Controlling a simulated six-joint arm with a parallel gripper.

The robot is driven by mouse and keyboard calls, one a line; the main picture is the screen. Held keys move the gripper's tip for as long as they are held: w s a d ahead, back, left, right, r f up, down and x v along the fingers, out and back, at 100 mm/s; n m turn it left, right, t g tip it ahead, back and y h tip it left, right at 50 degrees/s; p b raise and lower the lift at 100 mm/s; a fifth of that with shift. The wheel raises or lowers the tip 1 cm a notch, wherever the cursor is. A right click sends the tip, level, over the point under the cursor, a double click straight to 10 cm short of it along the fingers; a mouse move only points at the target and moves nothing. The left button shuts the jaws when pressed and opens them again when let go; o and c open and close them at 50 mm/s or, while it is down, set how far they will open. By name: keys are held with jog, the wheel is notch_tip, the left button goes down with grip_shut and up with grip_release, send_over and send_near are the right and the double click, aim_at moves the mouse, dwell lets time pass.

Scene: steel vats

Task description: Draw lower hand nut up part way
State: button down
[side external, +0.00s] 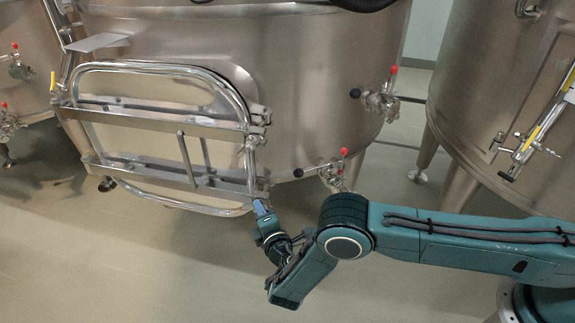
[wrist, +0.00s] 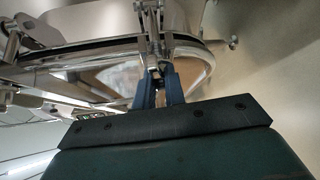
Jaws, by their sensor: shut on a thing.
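The steel vat door (side external: 150,130), a rounded rectangular hatch with two crossbars, is on the front of the big vat in the side external view. My gripper (side external: 260,205) is at the lower right corner of the door, by the end of the lower crossbar (side external: 170,178). In the wrist view my gripper's blue fingers (wrist: 157,88) are close together at the metal fastening below the door's rim. They are shut on the lower hand nut, which is mostly hidden between them. The door lies against the vat opening.
Valves with red knobs (side external: 343,152) stick out of the vat just right of my gripper. A second vat (side external: 500,90) stands at the right. The floor (side external: 120,270) in front of the door is clear.

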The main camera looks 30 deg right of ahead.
jog(key=c, duration=1.7)
grip_release()
jog(key=shift+a, duration=0.1)
jog(key=shift+s+a, duration=3.1)
jog(key=shift+s, duration=0.1)
